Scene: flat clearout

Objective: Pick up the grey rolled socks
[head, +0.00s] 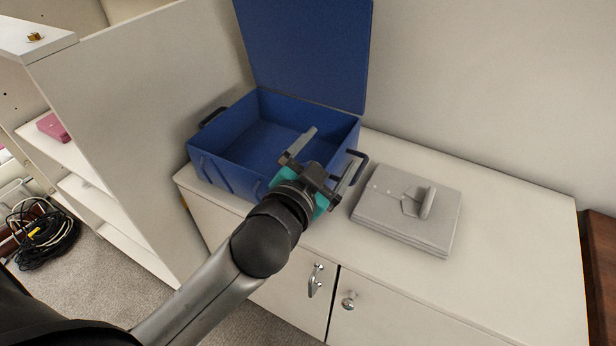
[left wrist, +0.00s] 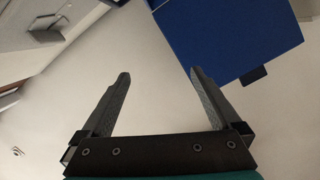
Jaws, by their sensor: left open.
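A small light-grey roll-like piece (head: 427,203) lies on top of a folded grey cloth stack (head: 385,208) on the white cabinet. It looks like the grey rolled socks, but I cannot tell for sure whether it is separate from the cloth. My left gripper (head: 335,148) is open and empty over the front right part of the blue box, left of the stack and apart from it. In the left wrist view, bare white surface shows between the open fingers (left wrist: 160,76), and grey cloth (left wrist: 85,12) is at the top left. My right gripper is not in view.
The blue box (head: 225,160) has its lid (head: 305,50) raised and dark handles at its sides. Its visible inside looks empty. The cabinet top (head: 520,240) is clear right of the stack. A wall stands behind, a white shelf panel (head: 150,80) at left.

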